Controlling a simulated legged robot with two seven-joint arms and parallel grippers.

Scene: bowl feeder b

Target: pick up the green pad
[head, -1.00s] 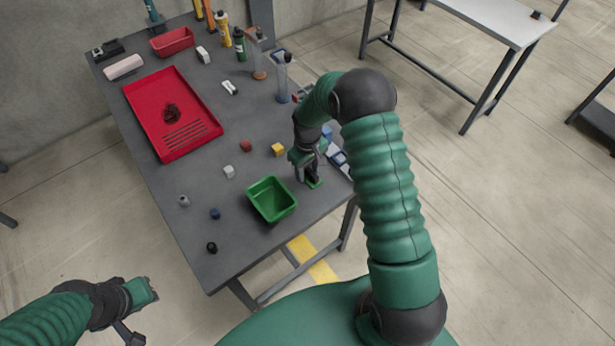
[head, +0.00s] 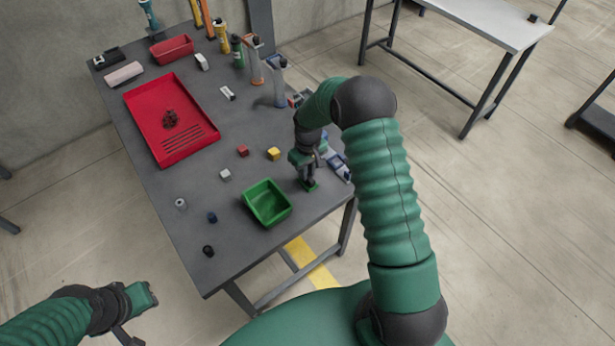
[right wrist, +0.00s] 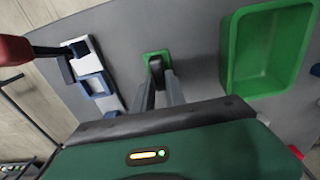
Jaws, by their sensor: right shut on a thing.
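The green pad (head: 310,186) is a small flat green piece on the dark table, just right of the green bin. It also shows in the right wrist view (right wrist: 147,56), at the fingertips. My right gripper (head: 308,181) points down over the pad and is shut on it; the fingers (right wrist: 157,68) hide part of the pad. I cannot tell whether the pad is clear of the table. My left gripper (head: 142,318) is at the lower left, off the table; its fingers are not clear enough to judge.
The green bin (head: 247,209) stands left of my right gripper. Small blocks, including a yellow one (head: 273,154) and a red one (head: 243,151), lie behind. A red tray (head: 150,98) fills the left. Blue and white parts (right wrist: 92,85) lie near the right edge.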

